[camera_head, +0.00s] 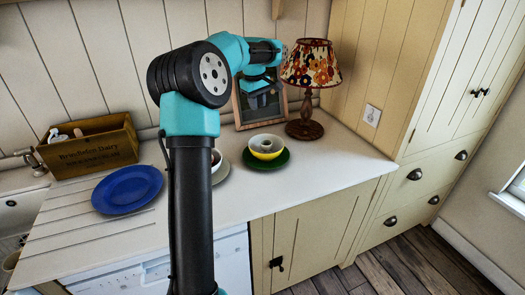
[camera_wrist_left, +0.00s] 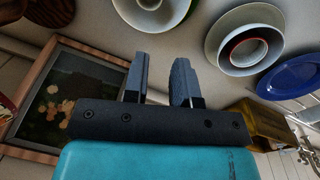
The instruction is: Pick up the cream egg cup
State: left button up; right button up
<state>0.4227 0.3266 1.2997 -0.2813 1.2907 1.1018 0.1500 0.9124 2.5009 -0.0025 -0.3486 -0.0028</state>
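A small pale round piece, seemingly the cream egg cup (camera_head: 265,147), sits inside a yellow bowl (camera_head: 266,155) with a white inside. The bowl stands on a dark green plate (camera_head: 283,160) on the counter. In the left wrist view the pale piece (camera_wrist_left: 149,3) shows at the top edge, partly cut off, inside the bowl on the green plate (camera_wrist_left: 180,12). My left gripper (camera_head: 261,100) is above and behind the bowl, in front of the picture frame. In the wrist view its fingers (camera_wrist_left: 160,72) are apart with nothing between them. My right gripper is not in view.
A lamp (camera_head: 311,68) stands right of the picture frame (camera_head: 241,112). A bowl with a reddish piece inside (camera_wrist_left: 245,50) is partly hidden behind my arm in the head view. A blue plate (camera_head: 127,189) and wooden crate (camera_head: 92,152) are left. The right counter (camera_head: 340,150) is clear.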

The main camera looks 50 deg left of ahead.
pick_arm(q)
jog(key=shift+f, duration=0.15)
send_over(262, 148)
notch_tip(262, 148, down, 12)
jog(key=shift+s+a, duration=0.2)
jog(key=shift+a, duration=0.05)
dwell(0.4)
jog(key=shift+f, duration=0.1)
jog(key=shift+w+d+f, duration=0.1)
jog(key=shift+w+f, duration=0.1)
jog(key=shift+f, duration=1.05)
jog(key=shift+w+d+f, duration=0.1)
jog(key=shift+w+f, duration=0.05)
jog(key=shift+f, duration=1.1)
jog(key=shift+c, duration=0.3)
grip_shut()
